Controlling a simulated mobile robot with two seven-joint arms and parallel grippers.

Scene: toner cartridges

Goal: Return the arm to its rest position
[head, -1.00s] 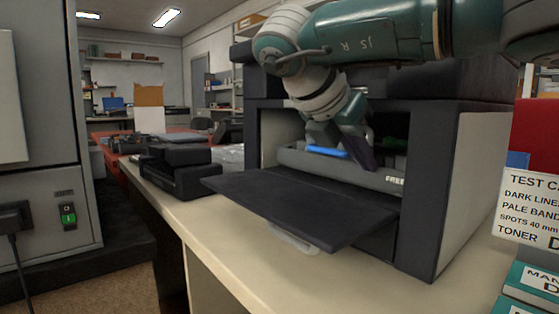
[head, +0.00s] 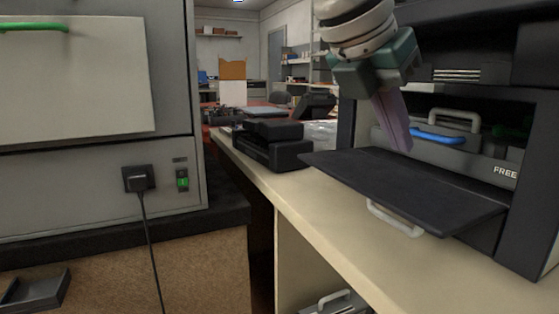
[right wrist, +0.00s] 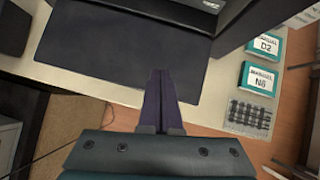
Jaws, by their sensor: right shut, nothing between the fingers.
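My right gripper (head: 399,143) comes down from the top in the head view, in front of the printer opening and above its lowered front flap (head: 405,190). Its purple fingers are shut with nothing between them; they also show in the right wrist view (right wrist: 160,74), over the near edge of the flap. Inside the printer (head: 545,210) sits a grey cartridge unit (head: 456,155) with a blue strip and a pale handle, apart from the gripper. My left gripper is not in view.
A grey cabinet (head: 75,190) with a plug and green switch stands at left. A black device (head: 272,146) sits on the pale counter (head: 300,205). In the right wrist view, manuals D2 (right wrist: 264,47) and N6 (right wrist: 258,79) lie beside a dark grid (right wrist: 249,117).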

